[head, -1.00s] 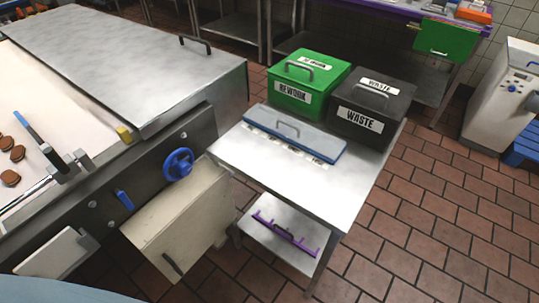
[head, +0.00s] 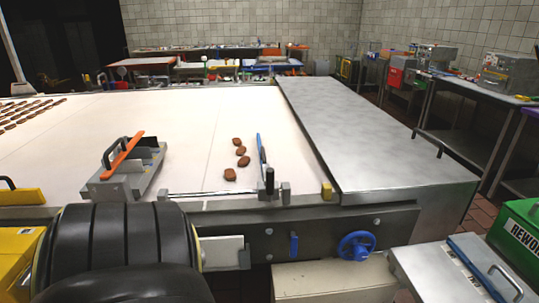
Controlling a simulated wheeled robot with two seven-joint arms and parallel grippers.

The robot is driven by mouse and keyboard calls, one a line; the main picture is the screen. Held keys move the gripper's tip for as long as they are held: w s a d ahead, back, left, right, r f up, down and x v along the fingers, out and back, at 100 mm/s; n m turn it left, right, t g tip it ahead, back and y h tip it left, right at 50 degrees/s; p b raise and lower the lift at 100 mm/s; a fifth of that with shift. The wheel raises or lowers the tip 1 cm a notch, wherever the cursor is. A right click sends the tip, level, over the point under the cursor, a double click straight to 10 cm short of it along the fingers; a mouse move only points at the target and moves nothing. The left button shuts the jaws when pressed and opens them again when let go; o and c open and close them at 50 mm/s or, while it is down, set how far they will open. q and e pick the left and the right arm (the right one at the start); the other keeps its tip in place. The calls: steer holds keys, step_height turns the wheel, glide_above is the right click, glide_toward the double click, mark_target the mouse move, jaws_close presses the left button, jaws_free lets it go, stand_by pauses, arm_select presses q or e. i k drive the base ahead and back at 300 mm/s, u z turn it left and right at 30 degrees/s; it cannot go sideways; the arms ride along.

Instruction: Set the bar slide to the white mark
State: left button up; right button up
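A slide with a black upright knob (head: 269,182) sits on the rail at the conveyor's front edge, between small grey blocks. A thin blue bar (head: 261,150) reaches from it over the white belt. Another grey unit with a black handle and an orange bar (head: 124,155) stands further left on the belt edge. I cannot tell for certain which is the bar slide, and I cannot make out a white mark on the rail. Neither of my grippers shows in the head view.
Several brown biscuits (head: 238,153) lie on the white belt (head: 200,120) left of the blue bar. A blue handwheel (head: 356,245) and a blue lever (head: 294,243) are on the front panel. A metal hood (head: 370,130) covers the belt's right end. The green REWORK bin (head: 520,237) stands at right.

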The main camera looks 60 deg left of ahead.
mark_target(271, 193)
steer(key=u, duration=2.1)
